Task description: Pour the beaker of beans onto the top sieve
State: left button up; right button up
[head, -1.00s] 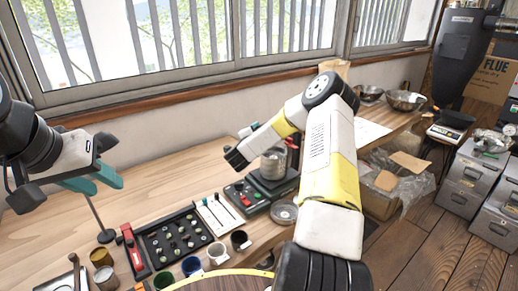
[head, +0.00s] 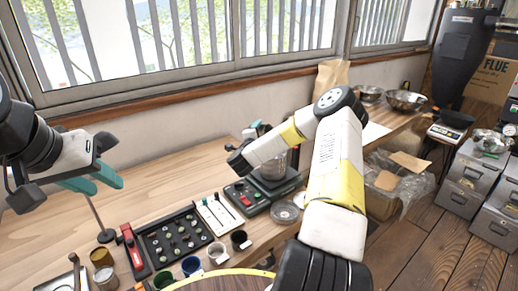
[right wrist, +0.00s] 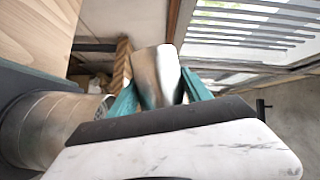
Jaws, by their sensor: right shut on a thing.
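My right gripper (right wrist: 160,88) is shut on a silvery beaker (right wrist: 155,70), which sits between its teal fingers in the right wrist view. The beaker's contents do not show, and its tilt is hard to tell. The metal sieve stack (right wrist: 42,125) is beside the gripper at the left of that view, with its rim facing right. My left gripper (head: 94,180) is open and empty above the table's left side.
A black tray of small samples (head: 176,237), a white card with spoons (head: 216,212) and several cups line the table's front. A round metal dish (head: 285,212) lies right of the base. A paper bag (head: 331,76) and steel bowls stand behind. The table's back left is clear.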

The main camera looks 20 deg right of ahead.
aim_at(266, 128)
jog(key=shift+s+d+r+m, duration=0.3)
jog(key=shift+s+r+m, duration=0.1)
jog(key=shift+m, duration=0.3)
jog(key=shift+s+d+r+m+t+h, duration=0.15)
jog(key=shift+s+r+m+t+h, duration=0.15)
jog(key=shift+m, duration=0.6)
jog(key=shift+s+d+r+m+t+h, duration=0.15)
jog(key=shift+r+m+t+h, duration=0.25)
jog(key=shift+m, duration=0.5)
dwell(1.2)
jog(key=shift+s+d+r+m+h, duration=0.15)
jog(key=shift+s+r+m+h, duration=0.15)
jog(key=shift+m, duration=0.5)
jog(key=shift+s+d+r+m+h, duration=0.15)
jog(key=shift+m+h, duration=0.25)
jog(key=shift+m, duration=0.4)
dwell(2.2)
jog(key=shift+f, duration=0.15)
dwell(0.3)
